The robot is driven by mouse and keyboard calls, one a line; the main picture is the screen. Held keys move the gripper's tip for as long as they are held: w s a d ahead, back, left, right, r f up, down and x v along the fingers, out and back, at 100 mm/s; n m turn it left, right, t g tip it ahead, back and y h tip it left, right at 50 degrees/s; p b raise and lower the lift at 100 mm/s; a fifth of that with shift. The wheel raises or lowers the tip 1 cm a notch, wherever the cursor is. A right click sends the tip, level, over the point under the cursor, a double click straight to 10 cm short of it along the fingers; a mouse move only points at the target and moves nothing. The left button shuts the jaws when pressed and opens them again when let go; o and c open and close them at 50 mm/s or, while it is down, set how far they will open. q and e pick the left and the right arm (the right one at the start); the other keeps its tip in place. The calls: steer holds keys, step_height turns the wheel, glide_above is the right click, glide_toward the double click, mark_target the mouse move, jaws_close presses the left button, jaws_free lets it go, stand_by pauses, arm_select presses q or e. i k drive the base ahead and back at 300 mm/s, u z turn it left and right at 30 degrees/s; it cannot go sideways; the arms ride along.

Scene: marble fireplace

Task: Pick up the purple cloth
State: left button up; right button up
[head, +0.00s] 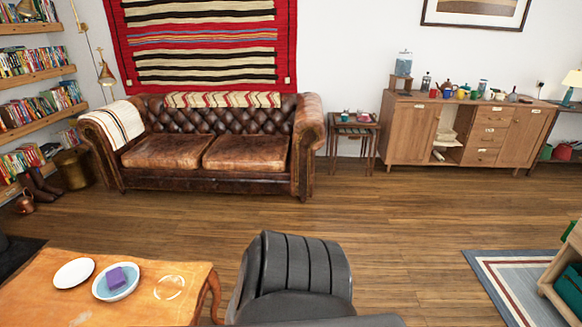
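A small purple block-shaped item, which looks like the folded purple cloth (117,277), sits in a pale blue and white dish (103,291). The dish is on the orange-brown wooden table (60,309) at the lower left of the head view. Neither of my grippers shows in this view.
A white plate (74,272) lies left of the dish. A dark grey ribbed chair (300,270) stands right of the table, with a narrow gap of floor between. A brown leather sofa (215,178) and a wooden cabinet (465,128) stand at the back. Open wood floor (400,222) lies between.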

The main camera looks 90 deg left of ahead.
mark_target(115, 280)
steer(key=i, duration=0.5)
steer(key=u, duration=3.65)
steer(key=i, duration=1)
